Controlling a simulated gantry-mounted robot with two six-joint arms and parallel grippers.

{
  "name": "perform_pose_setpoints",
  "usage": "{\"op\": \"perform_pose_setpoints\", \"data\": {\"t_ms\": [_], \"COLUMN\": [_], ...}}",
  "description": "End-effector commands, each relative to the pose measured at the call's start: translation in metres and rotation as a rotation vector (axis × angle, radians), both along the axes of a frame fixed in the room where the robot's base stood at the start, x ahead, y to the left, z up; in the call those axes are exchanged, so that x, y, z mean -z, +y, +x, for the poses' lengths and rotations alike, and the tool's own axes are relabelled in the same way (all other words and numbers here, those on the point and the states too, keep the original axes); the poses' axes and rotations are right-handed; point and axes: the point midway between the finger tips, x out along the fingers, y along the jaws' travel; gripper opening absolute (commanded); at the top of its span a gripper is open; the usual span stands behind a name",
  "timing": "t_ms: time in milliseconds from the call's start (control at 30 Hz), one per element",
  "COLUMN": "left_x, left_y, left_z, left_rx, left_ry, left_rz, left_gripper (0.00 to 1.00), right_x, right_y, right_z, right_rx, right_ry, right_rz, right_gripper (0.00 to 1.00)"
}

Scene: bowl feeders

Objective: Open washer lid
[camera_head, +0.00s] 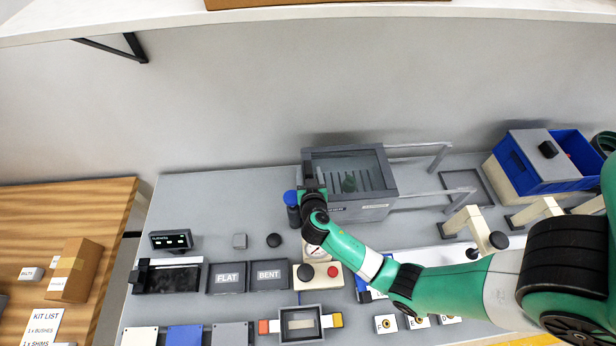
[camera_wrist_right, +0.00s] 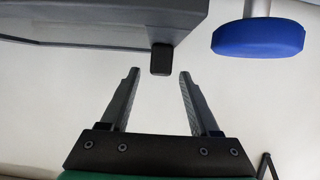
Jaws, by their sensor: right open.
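The washer (camera_head: 372,212) is a grey box at the back middle of the bench. Its lid (camera_head: 345,152), a dark frame with a see-through panel, looks closed, and something green shows through it. My right gripper (camera_head: 312,188) is at the washer's left side, seen from above and partly hidden by its own wrist. In the right wrist view my right gripper (camera_wrist_right: 160,72) is open and empty. A small black tab (camera_wrist_right: 161,58) on the edge of a grey body (camera_wrist_right: 100,25) lies just beyond the gap between the fingertips. My left gripper is not in view.
A blue round cap (camera_head: 291,197) stands close left of the washer; a blue knob (camera_wrist_right: 258,37) also shows in the right wrist view. Metal rails (camera_head: 425,150) run right from the washer. Labelled trays (camera_head: 227,292) and a control box (camera_head: 330,284) lie in front.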

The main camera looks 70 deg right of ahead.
Motion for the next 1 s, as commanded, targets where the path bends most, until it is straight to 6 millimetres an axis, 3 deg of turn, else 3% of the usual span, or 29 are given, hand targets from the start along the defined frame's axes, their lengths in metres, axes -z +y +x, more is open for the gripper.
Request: {"op": "perform_pose_setpoints", "data": {"t_ms": [33,100,300,567,900,1000], "left_x": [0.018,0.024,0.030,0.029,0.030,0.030], "left_y": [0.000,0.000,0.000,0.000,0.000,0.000], "left_z": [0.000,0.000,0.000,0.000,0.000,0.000], "left_rx": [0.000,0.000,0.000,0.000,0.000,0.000], "left_ry": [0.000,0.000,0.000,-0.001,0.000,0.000], "left_rz": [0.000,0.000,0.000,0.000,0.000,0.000], "left_gripper": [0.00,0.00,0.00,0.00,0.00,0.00], "right_x": [0.011,0.011,0.015,0.014,0.014,0.014], "right_y": [-0.006,-0.014,-0.029,-0.031,-0.030,-0.030], "right_z": [0.003,0.007,0.016,0.017,0.017,0.017], "right_rx": [0.001,0.002,0.000,-0.001,-0.001,-0.001], "right_ry": [-0.004,-0.003,0.000,0.000,0.000,0.000], "right_rz": [-0.001,-0.001,0.000,0.000,0.000,0.000], "right_gripper": [0.62,0.62,0.62,0.62,0.03,0.00]}}
